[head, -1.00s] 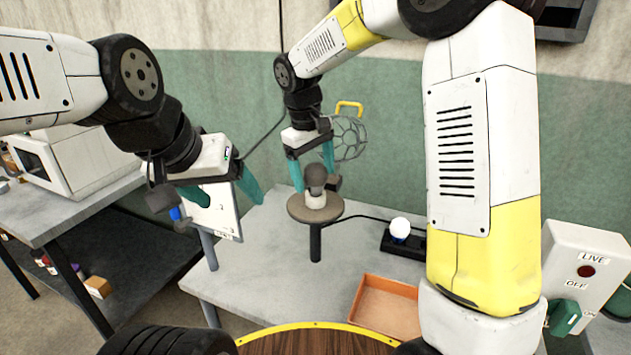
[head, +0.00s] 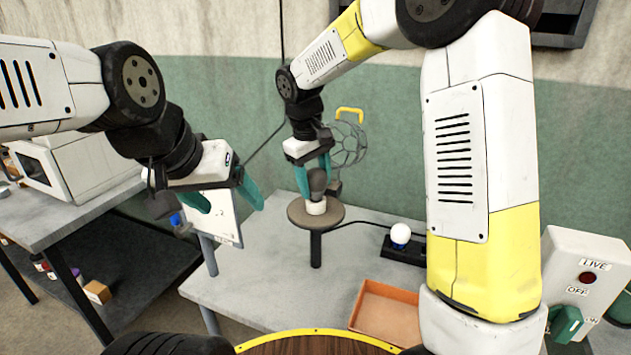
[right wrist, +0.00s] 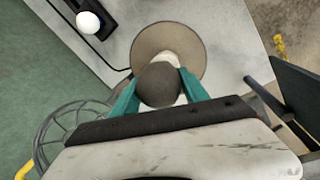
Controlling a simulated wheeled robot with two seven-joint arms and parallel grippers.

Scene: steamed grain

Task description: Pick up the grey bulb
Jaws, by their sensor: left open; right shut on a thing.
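The grey bulb (head: 317,180) stands upright in a white socket (head: 316,207) on a round stand (head: 330,216). My right gripper (head: 315,178) is above the stand with its teal fingers shut on the grey bulb from both sides. In the right wrist view the grey bulb (right wrist: 159,84) lies between the two fingertips (right wrist: 158,92), over the round stand (right wrist: 190,42). My left gripper (head: 228,198) is open and empty, well to the left of the stand.
A wire cage with a yellow handle (head: 349,112) is behind my right gripper. A white bulb (head: 400,233) sits on a black base to the right. An orange tray (head: 388,312) lies at the front. A switch box (head: 588,262) stands at the far right.

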